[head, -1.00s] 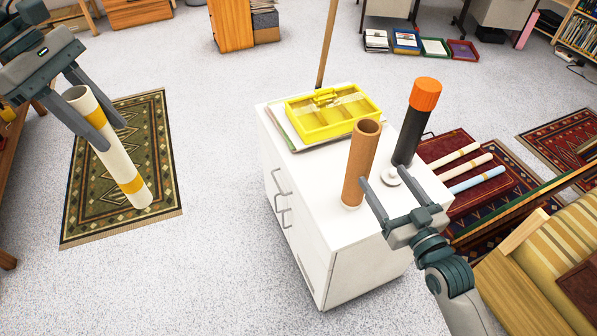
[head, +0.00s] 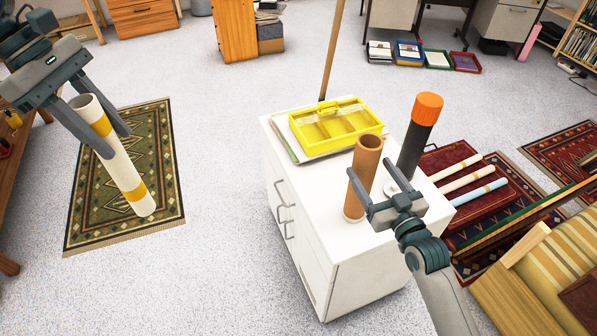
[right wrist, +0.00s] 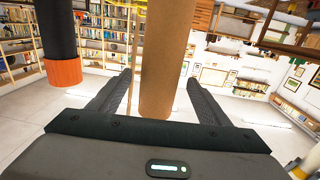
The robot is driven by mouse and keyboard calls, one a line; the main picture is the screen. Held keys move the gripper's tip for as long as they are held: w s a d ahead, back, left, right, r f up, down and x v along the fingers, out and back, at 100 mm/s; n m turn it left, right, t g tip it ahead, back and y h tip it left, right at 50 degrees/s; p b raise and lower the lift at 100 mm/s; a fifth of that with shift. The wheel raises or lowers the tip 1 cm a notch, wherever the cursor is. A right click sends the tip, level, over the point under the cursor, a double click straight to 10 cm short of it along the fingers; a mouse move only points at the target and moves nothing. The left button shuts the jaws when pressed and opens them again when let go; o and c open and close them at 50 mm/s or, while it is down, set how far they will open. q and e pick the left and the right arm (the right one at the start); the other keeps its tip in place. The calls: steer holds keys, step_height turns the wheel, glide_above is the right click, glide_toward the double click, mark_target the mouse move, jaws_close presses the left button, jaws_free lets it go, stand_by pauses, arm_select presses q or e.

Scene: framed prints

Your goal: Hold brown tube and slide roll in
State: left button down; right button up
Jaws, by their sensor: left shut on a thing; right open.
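The brown tube (head: 362,172) stands upright on the white cabinet, its open end up. My right gripper (head: 371,171) is open at the tube's upper half. In the right wrist view the brown tube (right wrist: 166,60) appears between its two spread fingers; I cannot tell whether they touch it. The roll (head: 125,172), cream-white with yellow bands, hangs tilted in my left gripper (head: 112,142) at the far left. That gripper is shut on the roll's upper part. The roll is well apart from the tube.
A black tube with an orange cap (head: 428,108) stands close behind the brown tube. A yellow organiser (head: 335,122) lies on the white cabinet (head: 325,185). Several pale rolls (head: 468,180) lie on a red rug at right. Open floor lies between roll and cabinet.

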steer(key=shift+x, duration=2.05)
steer(key=c, duration=1.4)
steer(key=shift+o, duration=0.2)
